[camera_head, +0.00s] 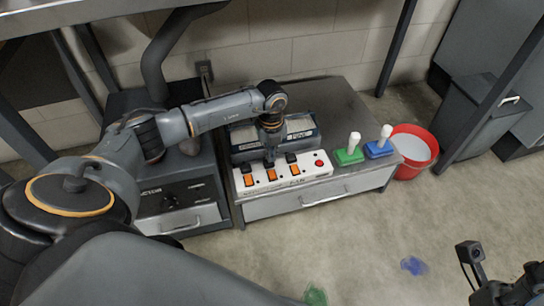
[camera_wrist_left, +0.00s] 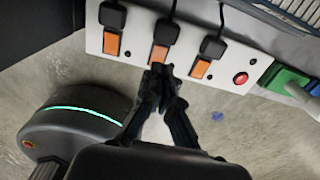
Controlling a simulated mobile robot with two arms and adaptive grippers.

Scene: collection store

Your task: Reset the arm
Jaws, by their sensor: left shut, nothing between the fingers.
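My left arm (camera_head: 222,110) reaches in from the left over a low metal cabinet. My left gripper (camera_head: 270,155) points down at the middle of a white power strip; it is shut and empty. In the left wrist view the gripper (camera_wrist_left: 158,72) has its fingertips together just at the middle orange switch. The white power strip (camera_head: 308,170) has several orange switches, black plugs and a red round button (camera_wrist_left: 241,79). Whether the fingertips touch the switch I cannot tell. Part of my right gripper (camera_head: 470,252) shows at the lower right of the head view; its finger state is unclear.
A dark device with display panels (camera_head: 300,126) stands behind the strip. A green base with a white lever (camera_head: 349,156) and a blue one (camera_head: 379,149) stand to its right. A red bucket (camera_head: 413,170) is beside the cabinet (camera_head: 320,194).

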